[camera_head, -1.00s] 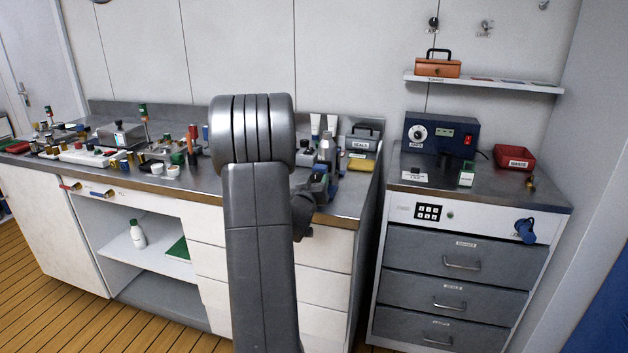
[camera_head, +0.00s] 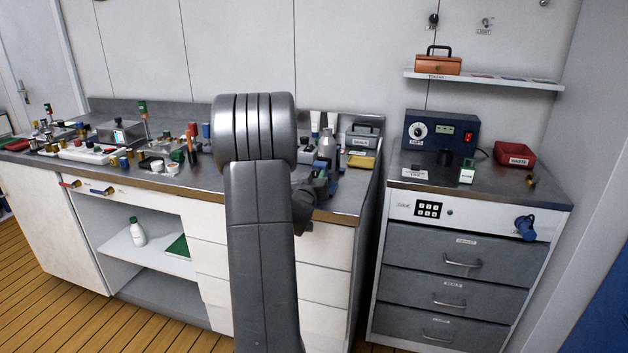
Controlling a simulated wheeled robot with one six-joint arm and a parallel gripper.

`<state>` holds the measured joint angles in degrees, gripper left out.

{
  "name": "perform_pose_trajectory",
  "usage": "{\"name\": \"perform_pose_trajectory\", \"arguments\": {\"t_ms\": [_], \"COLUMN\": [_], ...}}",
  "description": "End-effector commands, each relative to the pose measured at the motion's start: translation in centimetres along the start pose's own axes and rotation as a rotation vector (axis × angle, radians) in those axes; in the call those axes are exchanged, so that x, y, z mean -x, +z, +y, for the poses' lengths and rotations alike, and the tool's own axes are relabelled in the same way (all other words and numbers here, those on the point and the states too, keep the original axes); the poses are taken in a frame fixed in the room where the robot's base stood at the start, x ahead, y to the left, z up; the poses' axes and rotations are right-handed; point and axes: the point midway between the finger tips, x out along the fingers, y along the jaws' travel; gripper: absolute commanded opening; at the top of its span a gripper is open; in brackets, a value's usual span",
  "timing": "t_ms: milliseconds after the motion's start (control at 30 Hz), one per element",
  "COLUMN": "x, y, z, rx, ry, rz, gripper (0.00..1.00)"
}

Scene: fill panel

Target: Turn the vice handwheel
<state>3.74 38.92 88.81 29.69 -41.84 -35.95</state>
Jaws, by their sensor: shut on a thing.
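The vice (camera_head: 323,176), a small dark blue-grey body, stands at the front edge of the steel workbench, just right of my arm. My gripper (camera_head: 306,203) shows only in part, as a dark grey shape against the vice's front, beyond the bench edge. It is shut on the vice handwheel. The wheel itself and the fingertips are hidden behind my arm and the gripper body, so the wheel's angle cannot be seen.
My upper arm blocks the middle of the view. Bottles and a grey case (camera_head: 362,138) stand close behind the vice. Many small parts crowd the bench's left.

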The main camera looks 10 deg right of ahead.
Motion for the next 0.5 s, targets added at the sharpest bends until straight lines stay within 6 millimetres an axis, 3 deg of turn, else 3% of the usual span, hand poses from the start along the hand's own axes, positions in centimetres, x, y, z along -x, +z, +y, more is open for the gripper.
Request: {"name": "perform_pose_trajectory", "arguments": {"t_ms": [500], "x": [-0.02], "y": [0.64], "z": [0.03], "rx": [-0.385], "ry": [0.009], "rz": [0.033], "gripper": [0.10]}}
